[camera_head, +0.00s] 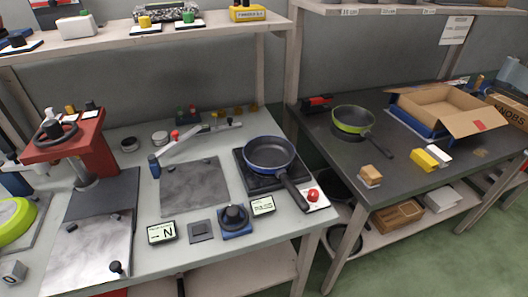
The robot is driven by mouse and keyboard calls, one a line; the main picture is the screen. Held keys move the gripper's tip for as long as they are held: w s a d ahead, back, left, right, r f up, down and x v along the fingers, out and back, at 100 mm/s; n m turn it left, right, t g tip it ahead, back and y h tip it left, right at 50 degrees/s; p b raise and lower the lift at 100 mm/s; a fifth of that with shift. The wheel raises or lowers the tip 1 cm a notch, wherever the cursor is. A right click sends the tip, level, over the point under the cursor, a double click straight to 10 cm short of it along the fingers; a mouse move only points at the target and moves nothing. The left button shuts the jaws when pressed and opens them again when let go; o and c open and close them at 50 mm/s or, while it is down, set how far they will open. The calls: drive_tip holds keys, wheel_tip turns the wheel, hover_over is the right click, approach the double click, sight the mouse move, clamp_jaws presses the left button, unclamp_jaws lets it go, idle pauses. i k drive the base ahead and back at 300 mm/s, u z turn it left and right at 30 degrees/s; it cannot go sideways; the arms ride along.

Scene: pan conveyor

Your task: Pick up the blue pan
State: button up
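A blue pan (269,150) with a dark inside and a blue rim sits on a dark square plate (246,181) near the right end of the light grey workbench. Its black handle (294,191) points toward the front right, its end close to a red button on a white base. My gripper is not in view, so its state and its distance from the pan do not show.
A red press (80,149) stands at the bench's left. A metal lever with a blue end (154,166) lies left of the pan. A black knob on a blue base (234,216) and small signs stand in front. A green-rimmed pan (352,121) sits on the dark right table.

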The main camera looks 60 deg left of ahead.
sight(265, 154)
drive_tip(key=u, duration=0.65)
drive_tip(key=i, duration=0.95)
drive_tip(key=u, duration=1.5)
drive_tip(key=i, duration=0.4)
drive_tip(key=u, duration=0.35)
